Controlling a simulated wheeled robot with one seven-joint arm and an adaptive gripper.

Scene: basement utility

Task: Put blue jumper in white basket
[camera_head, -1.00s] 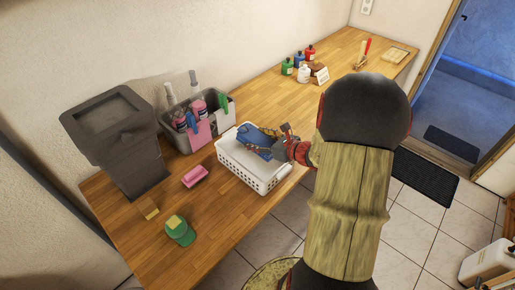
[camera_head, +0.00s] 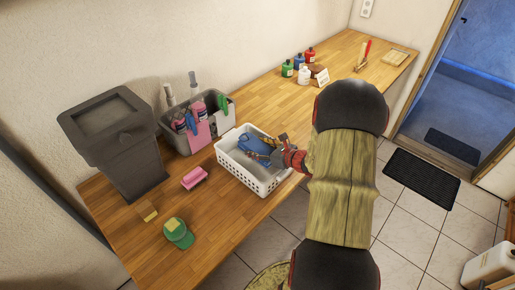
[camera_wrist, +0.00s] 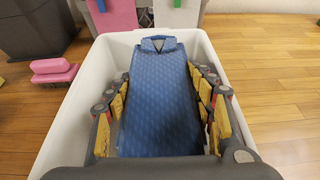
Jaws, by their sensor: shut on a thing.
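The white basket (camera_head: 263,182) stands on the wooden counter, with perforated sides; its white wall also shows in the wrist view (camera_wrist: 75,118). The blue jumper (camera_wrist: 160,95) is a folded, patterned block with a collar at its far end. It is inside the basket's walls in the wrist view, and it also shows in the head view (camera_head: 252,143). My gripper (camera_wrist: 160,92) is shut on the jumper, with yellow-padded fingers along its left and right sides. In the head view my gripper (camera_head: 277,152) reaches into the basket from the right. Whether the jumper touches the basket floor is hidden.
A grey caddy (camera_head: 212,130) with bottles and cloths stands just behind the basket. A pink brush (camera_head: 194,178) lies to its left, with a green-and-yellow item (camera_head: 178,233) nearer. A grey bin (camera_head: 125,150) stands at left. Several small bottles (camera_head: 304,74) stand farther back.

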